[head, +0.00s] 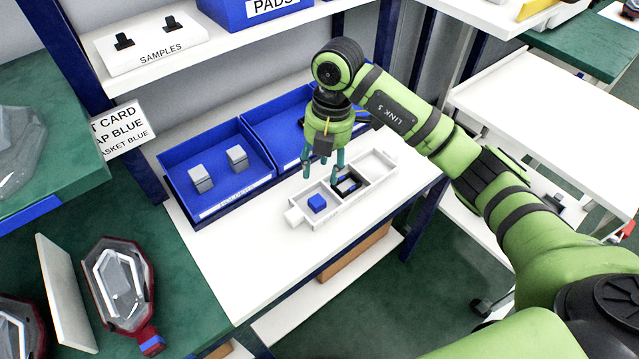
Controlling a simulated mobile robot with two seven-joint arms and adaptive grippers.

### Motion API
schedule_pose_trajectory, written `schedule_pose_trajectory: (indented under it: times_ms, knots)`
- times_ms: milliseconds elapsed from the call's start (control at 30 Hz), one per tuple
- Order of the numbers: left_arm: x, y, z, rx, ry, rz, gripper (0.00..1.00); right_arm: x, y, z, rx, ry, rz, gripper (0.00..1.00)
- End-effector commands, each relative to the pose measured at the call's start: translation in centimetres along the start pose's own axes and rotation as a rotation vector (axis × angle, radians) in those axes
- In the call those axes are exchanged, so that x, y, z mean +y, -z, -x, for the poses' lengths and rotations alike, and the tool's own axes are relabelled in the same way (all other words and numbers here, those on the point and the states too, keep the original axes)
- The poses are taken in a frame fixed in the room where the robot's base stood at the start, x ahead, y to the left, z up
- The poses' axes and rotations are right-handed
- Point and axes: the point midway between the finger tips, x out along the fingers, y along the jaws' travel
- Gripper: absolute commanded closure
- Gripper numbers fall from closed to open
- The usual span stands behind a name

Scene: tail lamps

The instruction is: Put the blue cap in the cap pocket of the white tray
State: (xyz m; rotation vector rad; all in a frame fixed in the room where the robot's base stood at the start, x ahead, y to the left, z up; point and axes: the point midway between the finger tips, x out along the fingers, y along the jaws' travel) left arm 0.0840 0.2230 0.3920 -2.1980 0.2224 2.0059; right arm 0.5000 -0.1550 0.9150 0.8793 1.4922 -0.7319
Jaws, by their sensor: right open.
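The white tray (298,215) stands on the white shelf and has several pockets in a row. A small blue block (317,203), which looks like the blue cap, sits in the tray's near-left pocket. The middle pocket holds a dark piece with a pale top (347,186); its details are too small to tell. The far-right pocket looks empty. My right gripper (324,174) points down over the tray's back edge near the middle pocket, its fingers apart with nothing seen between them. My left gripper is out of view.
A blue bin (212,208) with two grey blocks (220,167) stands left behind the tray. A second blue bin (272,128) is partly hidden by my right gripper. Shelf space in front of the tray is clear. An upper shelf (215,48) runs above. Lamps (122,285) lie at left.

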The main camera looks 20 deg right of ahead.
Motion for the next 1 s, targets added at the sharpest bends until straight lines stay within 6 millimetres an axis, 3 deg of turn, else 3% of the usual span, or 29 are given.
schedule_pose_trajectory:
  times_ms: [233,1000]
  knots:
    - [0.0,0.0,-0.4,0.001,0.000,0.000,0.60,0.0,0.0,2.3,0.000,-0.001,0.000,0.53]
    - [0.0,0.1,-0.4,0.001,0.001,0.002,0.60,0.0,0.0,2.4,0.001,0.001,0.000,0.53]
